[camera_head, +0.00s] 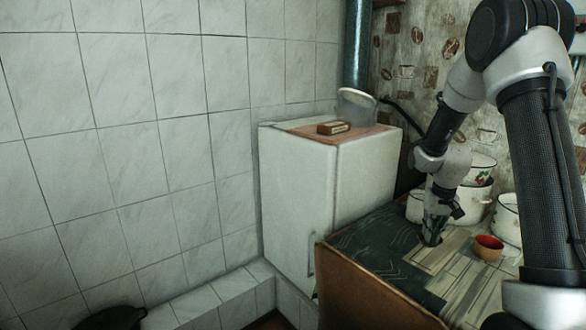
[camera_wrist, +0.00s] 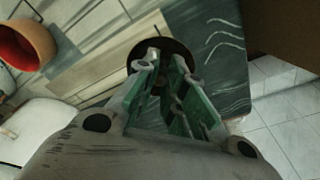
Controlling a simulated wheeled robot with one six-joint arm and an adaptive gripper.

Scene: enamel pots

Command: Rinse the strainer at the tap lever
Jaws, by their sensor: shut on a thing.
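My gripper (camera_head: 433,236) points down, low over the patterned tabletop. In the wrist view its fingers (camera_wrist: 167,62) are closed on a dark brown round thing (camera_wrist: 180,47), probably the strainer. The fingers hide much of it, so its full shape cannot be made out. It is at or just above the table surface; I cannot tell if it touches. I see no tap lever in either view.
A red-orange bowl (camera_head: 488,249) stands right of my gripper, also in the wrist view (camera_wrist: 28,42). White enamel pots (camera_head: 474,207) stand behind. A white cabinet (camera_head: 297,195) bears a small wooden box (camera_head: 333,128). The table's left part (camera_head: 375,238) is clear.

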